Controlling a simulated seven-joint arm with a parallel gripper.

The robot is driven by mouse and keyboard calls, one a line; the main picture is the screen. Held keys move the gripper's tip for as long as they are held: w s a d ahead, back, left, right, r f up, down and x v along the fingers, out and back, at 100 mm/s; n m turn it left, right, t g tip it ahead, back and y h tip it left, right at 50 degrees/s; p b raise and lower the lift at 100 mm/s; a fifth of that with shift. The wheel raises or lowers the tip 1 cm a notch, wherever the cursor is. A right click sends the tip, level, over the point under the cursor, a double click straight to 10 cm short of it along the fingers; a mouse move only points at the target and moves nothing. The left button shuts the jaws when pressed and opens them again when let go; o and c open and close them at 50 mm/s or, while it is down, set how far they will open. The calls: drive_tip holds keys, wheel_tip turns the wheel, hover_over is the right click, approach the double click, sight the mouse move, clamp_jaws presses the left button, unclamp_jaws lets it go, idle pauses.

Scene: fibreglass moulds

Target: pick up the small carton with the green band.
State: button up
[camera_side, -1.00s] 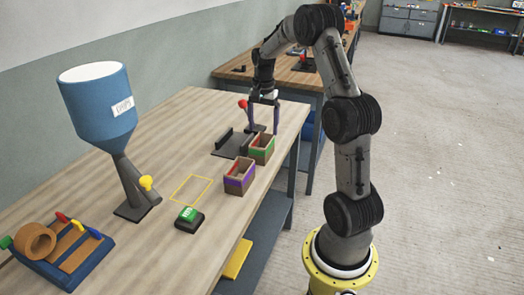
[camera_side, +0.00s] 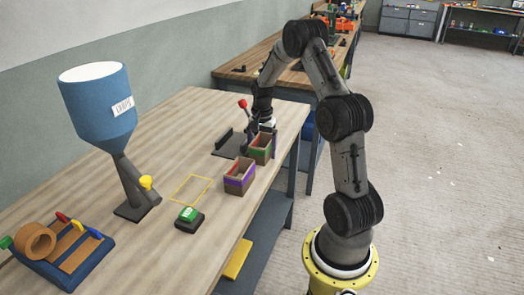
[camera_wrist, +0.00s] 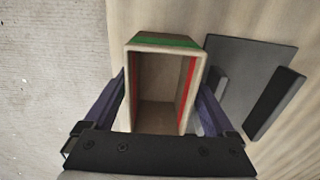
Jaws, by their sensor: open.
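The small open-topped carton with the green band (camera_side: 261,153) stands upright near the right edge of the table. In the wrist view the carton (camera_wrist: 163,42) lies between my fingers, its inside empty, with the green band on its far side. My gripper (camera_wrist: 163,105) is open, with one purple finger on each side of the carton. In the side view my gripper (camera_side: 263,132) is low at the carton, partly hidden behind it. I cannot tell whether the fingers touch its walls.
A dark fixture (camera_side: 228,143) with raised sides lies to the left of the green-band carton. A green button (camera_side: 188,215), a yellow outline (camera_side: 191,190), a blue hopper (camera_side: 98,105) and a tape dispenser (camera_side: 75,262) are further left.

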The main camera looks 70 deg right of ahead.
drive_tip(key=c, duration=1.1)
drive_tip(key=shift+r, duration=0.15)
